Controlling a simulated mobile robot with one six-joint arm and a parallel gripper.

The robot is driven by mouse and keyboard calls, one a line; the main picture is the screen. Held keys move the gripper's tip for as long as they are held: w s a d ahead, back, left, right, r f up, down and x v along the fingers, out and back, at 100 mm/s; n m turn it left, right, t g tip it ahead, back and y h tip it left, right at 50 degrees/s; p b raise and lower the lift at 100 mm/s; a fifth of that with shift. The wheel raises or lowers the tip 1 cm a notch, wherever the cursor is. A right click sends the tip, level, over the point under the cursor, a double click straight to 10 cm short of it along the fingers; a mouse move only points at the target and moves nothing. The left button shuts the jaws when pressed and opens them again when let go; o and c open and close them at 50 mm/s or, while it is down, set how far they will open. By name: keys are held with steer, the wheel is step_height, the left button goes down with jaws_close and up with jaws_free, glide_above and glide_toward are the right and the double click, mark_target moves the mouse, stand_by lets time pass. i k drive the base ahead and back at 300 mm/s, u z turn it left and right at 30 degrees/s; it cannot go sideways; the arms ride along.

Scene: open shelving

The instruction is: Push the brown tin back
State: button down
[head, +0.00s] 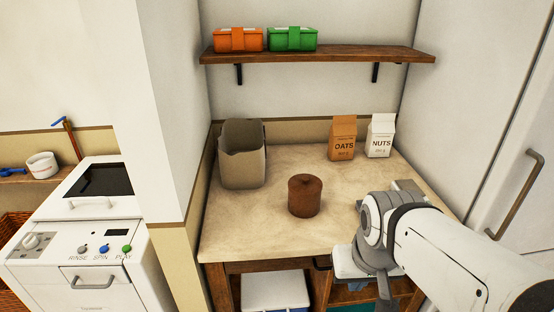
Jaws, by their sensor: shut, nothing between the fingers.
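The brown tin (304,196) is a short round container with a lid. It stands upright on the pale counter (255,225), near the middle and towards the front. My arm comes in from the lower right and hides the counter's right front part.
A beige fabric bin (242,155) stands at the counter's back left. An oats carton (342,138) and a nuts carton (380,136) stand at the back right. The counter behind the tin is clear. A shelf (340,55) above holds orange (238,40) and green (292,40) boxes.

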mark_target(302, 207)
steer(key=u, duration=0.05)
steer(key=i, duration=1)
steer(key=u, duration=0.1)
